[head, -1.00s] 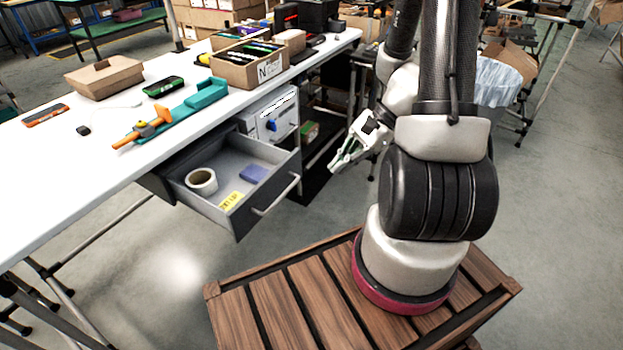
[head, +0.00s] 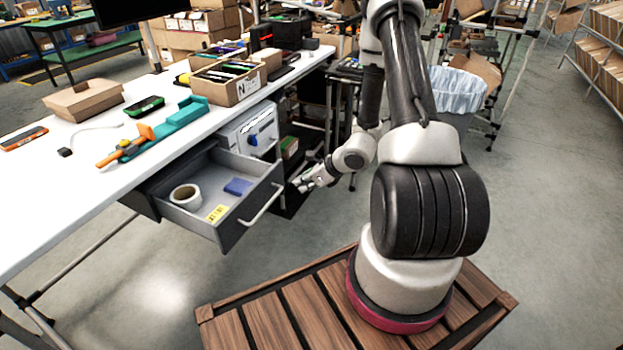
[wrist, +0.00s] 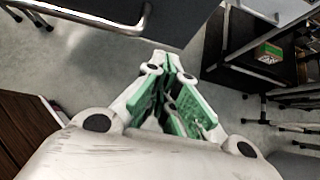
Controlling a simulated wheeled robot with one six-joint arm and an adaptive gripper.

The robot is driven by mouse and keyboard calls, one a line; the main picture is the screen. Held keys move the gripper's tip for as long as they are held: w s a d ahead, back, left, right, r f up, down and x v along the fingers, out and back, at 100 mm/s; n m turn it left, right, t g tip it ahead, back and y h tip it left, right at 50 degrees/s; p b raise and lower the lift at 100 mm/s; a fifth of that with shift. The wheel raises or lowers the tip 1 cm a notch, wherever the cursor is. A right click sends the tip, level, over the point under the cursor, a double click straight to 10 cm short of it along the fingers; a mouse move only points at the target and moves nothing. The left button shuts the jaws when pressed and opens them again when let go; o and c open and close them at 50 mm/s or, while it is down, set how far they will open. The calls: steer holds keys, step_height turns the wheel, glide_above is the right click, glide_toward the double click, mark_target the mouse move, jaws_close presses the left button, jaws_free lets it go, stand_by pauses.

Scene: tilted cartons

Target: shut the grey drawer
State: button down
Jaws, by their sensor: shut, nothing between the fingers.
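The grey drawer (head: 232,222) is pulled out from under the white table, its front facing right toward my arm. A pale bar handle (head: 262,205) runs along its front. Inside lie a roll of tape (head: 186,196), a blue block (head: 238,187) and a yellow label (head: 217,213). My gripper (head: 302,184) is just to the right of the drawer front's far end, apart from it as far as I can tell. In the wrist view my gripper (wrist: 170,62) has its green-padded fingers together and empty. The drawer front (wrist: 180,15) and the handle (wrist: 130,22) show at the top there.
The white table (head: 50,190) holds a carton (head: 235,85), a teal tool (head: 180,118) and a cardboard tray (head: 82,98). A white drawer unit (head: 245,135) stands behind the drawer.

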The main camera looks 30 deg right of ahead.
steer(key=w+a+f, duration=0.1)
steer(key=w+a, duration=0.2)
steer(key=w, duration=0.1)
steer(key=shift+w+a+f, duration=0.2)
steer(key=shift+w+f, duration=0.15)
steer(key=shift+a, duration=0.1)
